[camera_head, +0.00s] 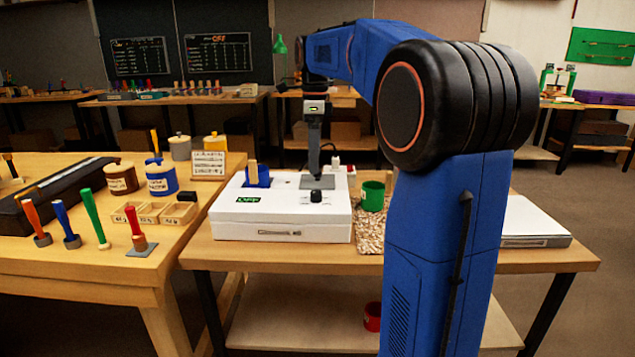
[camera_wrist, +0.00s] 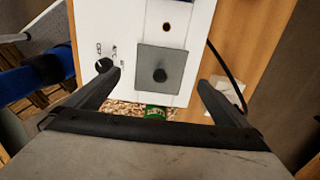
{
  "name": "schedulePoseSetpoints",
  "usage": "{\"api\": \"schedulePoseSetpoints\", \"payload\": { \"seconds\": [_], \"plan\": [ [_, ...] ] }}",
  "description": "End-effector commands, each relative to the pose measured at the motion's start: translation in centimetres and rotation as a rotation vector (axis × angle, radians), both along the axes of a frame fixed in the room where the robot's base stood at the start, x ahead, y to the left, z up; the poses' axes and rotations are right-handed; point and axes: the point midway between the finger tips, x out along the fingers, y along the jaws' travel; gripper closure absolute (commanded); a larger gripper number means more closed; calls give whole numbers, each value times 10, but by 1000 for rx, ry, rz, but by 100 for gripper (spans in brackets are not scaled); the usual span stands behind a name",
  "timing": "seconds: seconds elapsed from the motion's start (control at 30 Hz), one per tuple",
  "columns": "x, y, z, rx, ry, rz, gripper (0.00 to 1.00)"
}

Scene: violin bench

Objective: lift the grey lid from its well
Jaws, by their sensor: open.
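The grey lid (camera_wrist: 147,77) is a square plate with a dark knob in its middle. It lies on the white box (camera_wrist: 107,22), and its well is hidden beneath it. In the head view the lid (camera_head: 325,183) shows partly behind my gripper (camera_head: 314,168). My gripper points down over the box. In the wrist view its two black fingers (camera_wrist: 157,84) are wide apart, one on each side of the lid, with nothing between them. I cannot tell exactly how high the fingertips are above the lid.
A black dial (camera_head: 316,196) stands on the box near the lid. A blue holder (camera_head: 258,177) is at the box's left. A green mug (camera_head: 372,197) stands to the right by wood shavings (camera_head: 369,231). A black cable (camera_wrist: 229,72) runs beside the box. The left bench holds tools and pots.

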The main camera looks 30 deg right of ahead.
Motion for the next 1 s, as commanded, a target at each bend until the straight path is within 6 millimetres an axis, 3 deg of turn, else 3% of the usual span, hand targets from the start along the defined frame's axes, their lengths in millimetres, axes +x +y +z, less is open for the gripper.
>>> {"api": "schedulePoseSetpoints", "payload": {
  "seconds": [0.5, 0.77, 0.8, 1.0],
  "plan": [
    [-4, -6, -51, 1, 0, -1, 0],
    [-3, -6, -54, 1, 0, -2, 0],
    [-3, -6, -54, 1, 0, -2, 2],
    [-3, -6, -54, 1, 0, -2, 45]
  ]
}}
